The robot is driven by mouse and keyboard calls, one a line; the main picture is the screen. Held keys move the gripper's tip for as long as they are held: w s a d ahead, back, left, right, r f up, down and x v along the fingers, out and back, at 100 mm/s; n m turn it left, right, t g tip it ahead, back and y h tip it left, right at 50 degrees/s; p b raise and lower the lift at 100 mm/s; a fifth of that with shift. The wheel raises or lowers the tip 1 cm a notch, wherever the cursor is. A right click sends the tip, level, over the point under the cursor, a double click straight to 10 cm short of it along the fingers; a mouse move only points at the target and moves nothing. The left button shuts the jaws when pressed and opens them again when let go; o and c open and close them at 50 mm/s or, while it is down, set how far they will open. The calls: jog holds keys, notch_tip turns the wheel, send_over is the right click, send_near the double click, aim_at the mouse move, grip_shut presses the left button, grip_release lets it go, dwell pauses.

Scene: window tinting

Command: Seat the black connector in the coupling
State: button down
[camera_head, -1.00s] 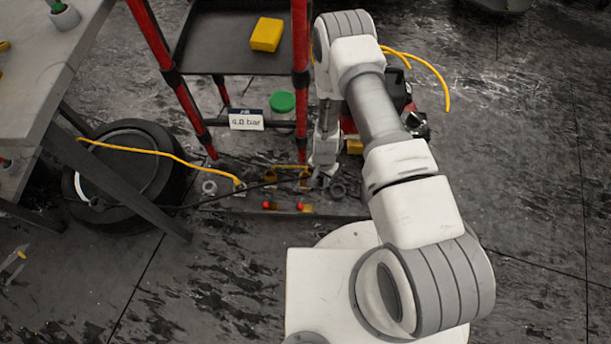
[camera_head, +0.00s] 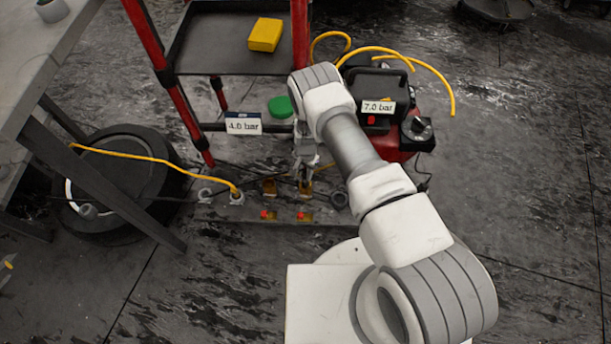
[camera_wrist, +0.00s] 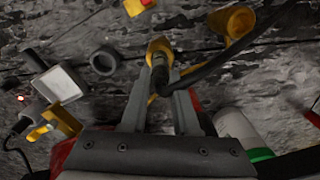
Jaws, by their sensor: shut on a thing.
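The black connector (camera_wrist: 160,73) is between my gripper's fingertips in the wrist view, with a black cable running off to the upper right. My gripper (camera_wrist: 162,90) is shut on it. A brass coupling (camera_wrist: 159,48) lies straight beyond the connector's tip. The tip overlaps its near edge, and I cannot tell how deep it sits. A second brass coupling (camera_wrist: 232,22) is to the upper right. In the head view my gripper (camera_head: 305,172) is low over the right brass coupling (camera_head: 306,188); the left one (camera_head: 270,187) stands beside it. The connector is too small to make out there.
A black ring (camera_head: 339,200) lies right of the couplings, and red-topped fittings (camera_head: 302,216) sit in front. A yellow hose (camera_head: 180,157) ends at the left. A red machine marked 7.0 bar (camera_head: 394,140) stands to the right. Red rack posts (camera_head: 190,115) rise behind.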

jog(key=shift+f, duration=0.75)
jog(key=shift+f, duration=0.1)
jog(key=c, duration=0.7)
grip_release()
notch_tip(320, 180, up, 12)
jog(key=p, duration=0.4)
